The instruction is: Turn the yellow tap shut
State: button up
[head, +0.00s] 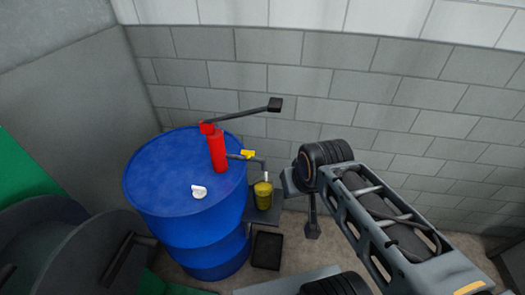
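The yellow tap (248,154) is a small handle on a grey pipe that runs right from the red hand pump (217,150) on the blue drum (170,165). The pipe bends down over a yellow container (263,197). I cannot tell whether the tap is open or shut. My gripper (312,232) is to the lower right of the tap, apart from it, at the end of my arm. Its fingers are small and dark, and their opening cannot be made out. I see nothing held in it.
The pump's long black lever (245,113) reaches up and right above the tap. A black tray (267,250) is below the container. A grey block wall (400,85) stands behind.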

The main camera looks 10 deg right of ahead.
aim_at(248, 153)
jog(key=z, duration=0.75)
jog(key=i, duration=0.45)
jog(key=u, duration=1.2)
